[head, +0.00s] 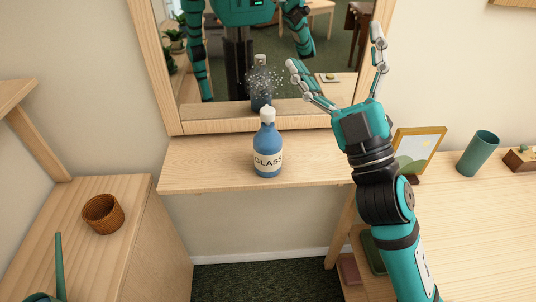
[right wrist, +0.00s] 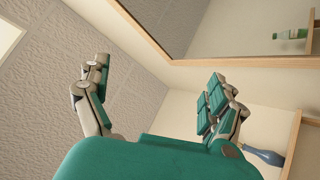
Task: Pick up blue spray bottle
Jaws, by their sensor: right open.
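The blue spray bottle (head: 268,150) has a white top and a pale label reading "GLASS". It stands upright on the wooden shelf (head: 205,170) below the mirror. My right gripper (head: 336,52) is open and empty, with its fingers spread and pointing up in front of the mirror. It is to the right of the bottle and apart from it. In the right wrist view my right gripper (right wrist: 156,80) shows empty too, and a blue shape, seemingly the bottle (right wrist: 264,157), lies at the lower right, partly cut off by a finger. My left gripper does not show directly.
The wood-framed mirror (head: 160,70) rises behind the shelf and reflects the bottle and my body. A picture frame (head: 432,141) and a green cup (head: 478,154) stand on the right table. A woven basket (head: 102,214) sits on the left cabinet. The shelf beside the bottle is clear.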

